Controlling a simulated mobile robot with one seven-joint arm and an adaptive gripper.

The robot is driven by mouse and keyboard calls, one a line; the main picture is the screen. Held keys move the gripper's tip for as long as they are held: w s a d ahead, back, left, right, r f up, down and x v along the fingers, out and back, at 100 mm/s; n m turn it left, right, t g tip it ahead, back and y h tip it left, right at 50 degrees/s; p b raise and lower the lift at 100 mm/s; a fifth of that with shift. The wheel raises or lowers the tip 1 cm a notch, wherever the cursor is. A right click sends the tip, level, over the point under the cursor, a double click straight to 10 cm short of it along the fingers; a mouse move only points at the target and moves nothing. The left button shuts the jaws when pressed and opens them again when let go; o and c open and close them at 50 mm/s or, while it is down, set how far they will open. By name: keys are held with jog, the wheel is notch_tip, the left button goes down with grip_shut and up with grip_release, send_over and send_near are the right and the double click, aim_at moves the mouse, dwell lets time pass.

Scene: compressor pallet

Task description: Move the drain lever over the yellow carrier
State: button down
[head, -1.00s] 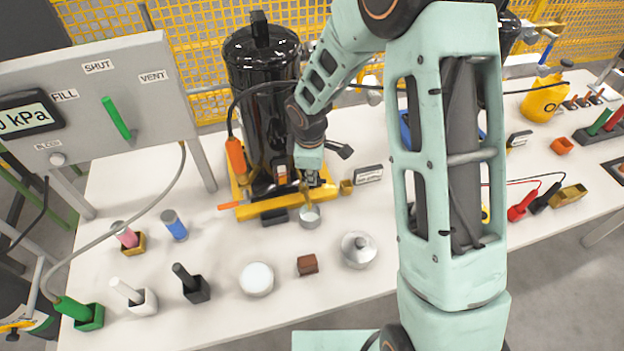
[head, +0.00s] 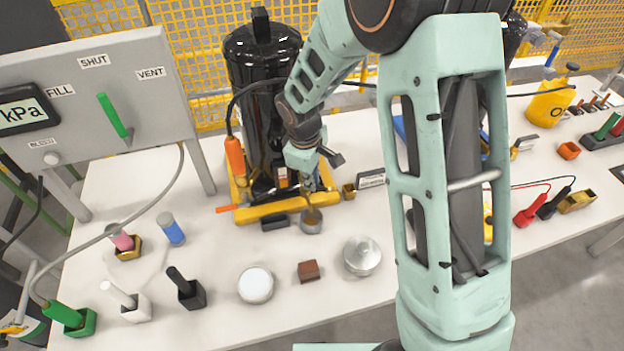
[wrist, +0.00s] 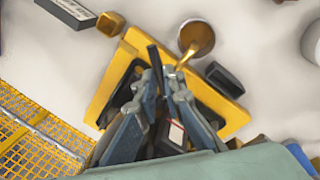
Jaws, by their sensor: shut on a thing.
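The yellow carrier (head: 262,213) holds a tall black vessel (head: 262,90) on the table. It also shows in the wrist view (wrist: 118,72). The drain lever (wrist: 154,60), a dark bar, lies between my fingers and its end reaches across the carrier's yellow edge. My gripper (wrist: 161,78) is shut on it; in the head view my gripper (head: 312,186) is low at the carrier's front right. A brass outlet (wrist: 184,62) beside the lever points into a small cup (wrist: 201,32), brown inside. The fingers partly hide the lever.
A dark block (head: 275,222) lies in front of the carrier, and a brass block (head: 349,191) stands at its right. A round metal lid (head: 362,256), a brown block (head: 309,271) and a white puck (head: 256,285) lie nearer. The valve panel (head: 110,100) stands left.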

jog(key=c, duration=2)
grip_release()
jog(key=r, duration=0.4)
jog(key=s+r, duration=0.1)
jog(key=r, duration=0.3)
jog(key=s+a+r, duration=0.1)
jog(key=r, duration=0.2)
jog(key=shift+s+r, duration=0.1)
jog(key=shift+r, duration=0.3)
